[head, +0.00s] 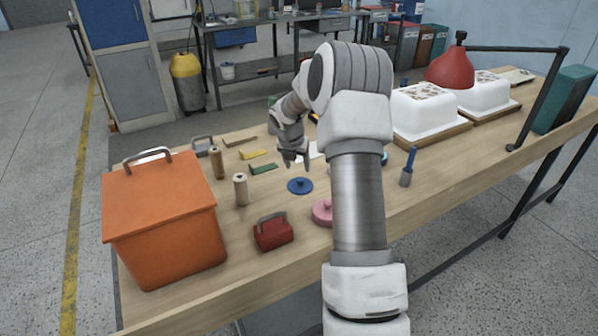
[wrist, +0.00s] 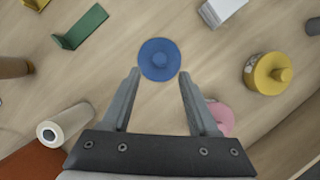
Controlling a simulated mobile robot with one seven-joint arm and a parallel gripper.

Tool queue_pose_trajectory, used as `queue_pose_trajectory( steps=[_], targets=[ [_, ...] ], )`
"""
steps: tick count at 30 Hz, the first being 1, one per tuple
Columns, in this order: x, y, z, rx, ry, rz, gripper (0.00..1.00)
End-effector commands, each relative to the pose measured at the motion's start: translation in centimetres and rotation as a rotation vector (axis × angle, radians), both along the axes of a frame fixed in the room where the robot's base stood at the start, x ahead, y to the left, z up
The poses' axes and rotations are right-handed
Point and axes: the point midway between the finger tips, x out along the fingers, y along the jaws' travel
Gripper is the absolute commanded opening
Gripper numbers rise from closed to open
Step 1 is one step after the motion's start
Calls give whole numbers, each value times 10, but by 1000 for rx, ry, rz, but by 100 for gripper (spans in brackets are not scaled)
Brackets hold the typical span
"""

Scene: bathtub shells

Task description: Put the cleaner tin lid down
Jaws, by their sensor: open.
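A round blue lid (head: 300,186) with a small central knob lies flat on the wooden table; I take it for the cleaner tin lid. It also shows in the wrist view (wrist: 159,60), just beyond and between my fingertips. My gripper (head: 293,164) is open and empty, above the table near the lid; nothing is between its fingers. A pink round piece (head: 322,212) stands nearer the front edge, partly hidden by my arm. A yellow round tin with a knobbed top (wrist: 268,74) shows at the right of the wrist view.
An orange bin (head: 165,225) stands at the left, with a red handled block (head: 273,232) and a pale roll (head: 241,190) nearby. A green angled piece (head: 263,168) lies behind. White tub shells (head: 424,115) stand at the back right. Bare wood surrounds the blue lid.

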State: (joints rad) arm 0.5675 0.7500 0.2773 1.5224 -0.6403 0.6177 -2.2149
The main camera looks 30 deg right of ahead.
Motion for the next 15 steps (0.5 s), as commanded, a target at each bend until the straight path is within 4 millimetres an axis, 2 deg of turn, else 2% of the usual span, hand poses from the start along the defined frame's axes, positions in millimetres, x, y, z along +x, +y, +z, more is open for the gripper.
queue_pose_trajectory(
  steps=[1,6,15],
  targets=[
    [-3,3,12,-1,-2,0,61],
    [-9,10,33,0,0,0,61],
    [-12,13,41,0,1,1,61]
  ],
)
